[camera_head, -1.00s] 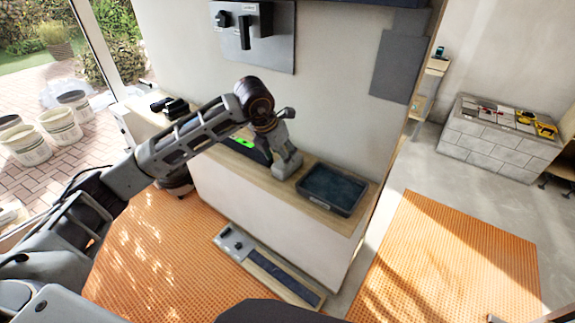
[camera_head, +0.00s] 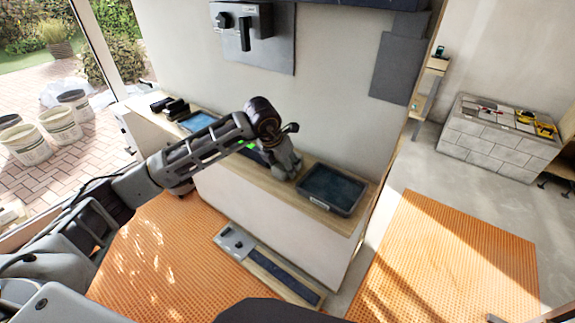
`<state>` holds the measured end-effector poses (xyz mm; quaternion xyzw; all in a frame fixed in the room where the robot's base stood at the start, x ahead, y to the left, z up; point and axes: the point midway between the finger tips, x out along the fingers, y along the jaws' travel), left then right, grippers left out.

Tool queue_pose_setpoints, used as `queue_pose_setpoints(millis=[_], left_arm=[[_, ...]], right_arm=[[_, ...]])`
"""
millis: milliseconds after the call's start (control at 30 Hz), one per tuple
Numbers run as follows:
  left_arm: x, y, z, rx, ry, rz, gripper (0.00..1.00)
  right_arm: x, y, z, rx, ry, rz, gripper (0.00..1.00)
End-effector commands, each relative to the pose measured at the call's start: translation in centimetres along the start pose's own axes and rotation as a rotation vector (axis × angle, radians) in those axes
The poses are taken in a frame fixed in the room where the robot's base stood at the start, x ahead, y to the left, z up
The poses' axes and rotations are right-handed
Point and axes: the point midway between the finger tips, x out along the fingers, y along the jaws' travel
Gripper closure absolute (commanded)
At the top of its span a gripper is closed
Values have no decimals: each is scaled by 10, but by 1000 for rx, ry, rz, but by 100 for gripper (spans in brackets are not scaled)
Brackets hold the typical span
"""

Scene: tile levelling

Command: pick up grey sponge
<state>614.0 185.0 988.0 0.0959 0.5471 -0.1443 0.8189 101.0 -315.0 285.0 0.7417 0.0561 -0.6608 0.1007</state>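No grey sponge can be made out in the head view. My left arm reaches in from the left, and its gripper (camera_head: 287,171) points down over the wooden counter top (camera_head: 318,214). It is just left of a dark tray (camera_head: 331,190) with a dark blue-grey inside. The fingertips are too small and partly hidden, so I cannot tell whether they are open or shut or hold anything. A dark object with a green patch (camera_head: 249,146) is partly hidden behind my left wrist. My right gripper is not in view.
A blue-topped tray (camera_head: 196,121) and dark items (camera_head: 169,106) stand on the counter's left end. A wall panel (camera_head: 270,50) with dark fittings hangs behind. A long board (camera_head: 267,268) lies on the floor in front. Tools lie on a block stand (camera_head: 497,147) at right.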

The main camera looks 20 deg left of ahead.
Motion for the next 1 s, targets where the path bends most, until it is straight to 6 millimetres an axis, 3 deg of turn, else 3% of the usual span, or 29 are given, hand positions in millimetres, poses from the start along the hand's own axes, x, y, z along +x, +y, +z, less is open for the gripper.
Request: queue_pose_setpoints(millis=[500,700,1000], left_arm=[[3,0,0,0,0,0,46],[3,0,0,0,0,0,70],[2,0,0,0,0,1,72]], right_arm=[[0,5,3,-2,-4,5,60],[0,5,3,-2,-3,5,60],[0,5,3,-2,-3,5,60]])
